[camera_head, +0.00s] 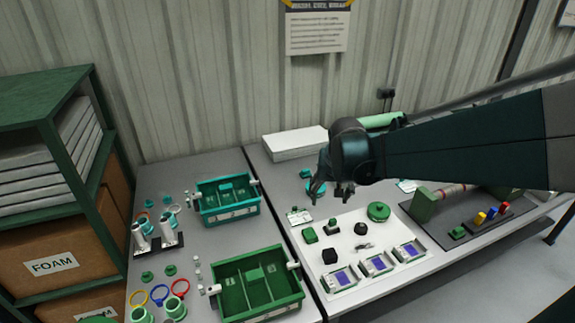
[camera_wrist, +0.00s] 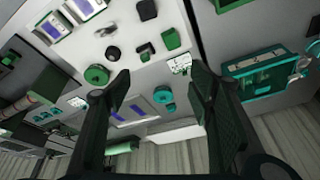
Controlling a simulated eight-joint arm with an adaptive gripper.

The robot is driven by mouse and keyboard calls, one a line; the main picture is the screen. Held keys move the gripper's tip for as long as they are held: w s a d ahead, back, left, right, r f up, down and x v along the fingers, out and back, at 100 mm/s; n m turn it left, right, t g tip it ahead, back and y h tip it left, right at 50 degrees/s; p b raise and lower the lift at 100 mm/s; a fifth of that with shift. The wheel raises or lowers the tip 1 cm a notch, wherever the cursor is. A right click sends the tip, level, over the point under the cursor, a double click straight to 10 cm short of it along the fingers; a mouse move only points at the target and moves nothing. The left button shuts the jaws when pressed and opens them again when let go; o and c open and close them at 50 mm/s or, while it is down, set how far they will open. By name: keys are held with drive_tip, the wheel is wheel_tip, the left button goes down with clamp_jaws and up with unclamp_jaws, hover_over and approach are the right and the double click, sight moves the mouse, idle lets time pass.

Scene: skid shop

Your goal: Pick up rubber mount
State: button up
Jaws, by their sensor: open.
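Two dark pieces on a white mat (camera_head: 345,278) could be the rubber mount; I cannot tell which. One is a rounded black piece (camera_head: 360,229), which also shows in the wrist view (camera_wrist: 113,53). The other is a blocky black piece (camera_head: 329,255), near the top of the wrist view (camera_wrist: 147,9). My gripper (camera_head: 328,195) is open and empty above the back of the mat, apart from both pieces. In the wrist view its two fingers (camera_wrist: 160,72) are spread wide, with nothing held between them.
A green block (camera_head: 310,235), a small green part (camera_head: 332,225) and a green round part (camera_head: 378,211) stand near the black pieces. Devices with blue screens (camera_head: 341,279) line the mat's front. Teal (camera_head: 229,212) and green (camera_head: 258,283) bins stand left.

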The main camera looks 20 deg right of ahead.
drive_tip(key=w+d+f+m+g+b, duration=0.15)
drive_tip(key=w+d+f, duration=0.35)
drive_tip(key=d+f, duration=0.55)
drive_tip(key=m+g+b, duration=0.1)
drive_tip(key=m, duration=0.2)
hover_over(362, 225)
drive_tip(key=a, duration=0.2)
drive_tip(key=f, duration=1.2)
drive_tip(key=shift+s+d, duration=0.15)
drive_tip(key=shift+s, duration=0.1)
drive_tip(key=shift+d+f, duration=0.25)
drive_tip(key=shift+f, duration=0.15)
drive_tip(key=shift+w+d+f+b, duration=0.15)
drive_tip(key=shift+f+b, duration=0.3)
drive_tip(key=shift+f, duration=0.8)
drive_tip(key=shift+f, duration=0.1)
drive_tip(key=shift+w+d+f+b, duration=0.15)
drive_tip(key=shift+f+b, duration=0.1)
drive_tip(key=shift+f, duration=0.55)
drive_tip(key=shift+s+d+f+b, duration=0.15)
drive_tip(key=shift+f+b, duration=0.1)
drive_tip(key=shift+f, duration=0.6)
drive_tip(key=shift+w+d+f+b, duration=0.15)
drive_tip(key=shift+f+b, duration=0.1)
drive_tip(key=shift+f, duration=0.55)
